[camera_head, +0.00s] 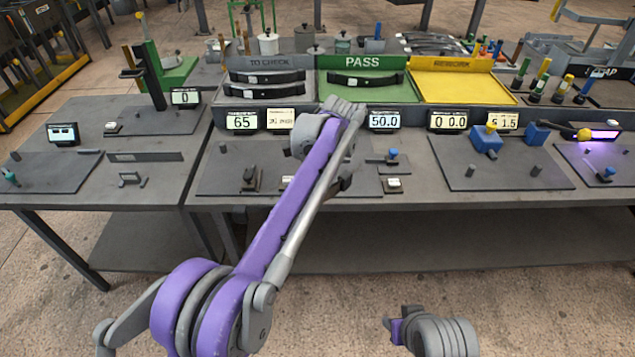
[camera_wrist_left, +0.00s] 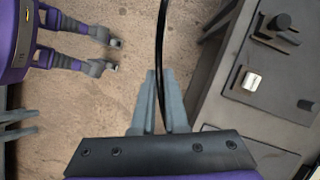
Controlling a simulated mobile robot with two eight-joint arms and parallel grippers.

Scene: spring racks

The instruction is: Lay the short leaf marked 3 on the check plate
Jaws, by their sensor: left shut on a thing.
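My left gripper (camera_wrist_left: 160,85) is shut on a thin black leaf (camera_wrist_left: 161,40), seen edge-on between its fingers in the wrist view. Its number cannot be read. In the head view my left arm covers the gripper and most of the leaf, over the front of the middle bench. I cannot tell which bench plate is the check plate; a dark plate (camera_head: 222,180) with small fixtures lies under my arm. My right gripper is low in the head view (camera_head: 395,327); its two grey fingers show apart at the left of the wrist view (camera_wrist_left: 32,123).
The TO CHECK tray (camera_head: 267,61) holds two dark leaves with white labels. The green PASS tray (camera_head: 362,92) holds one. The yellow REWORK tray (camera_head: 465,87) is empty. Displays (camera_head: 242,121) line the bench. Another fixture plate (camera_head: 510,177) lies at the right.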

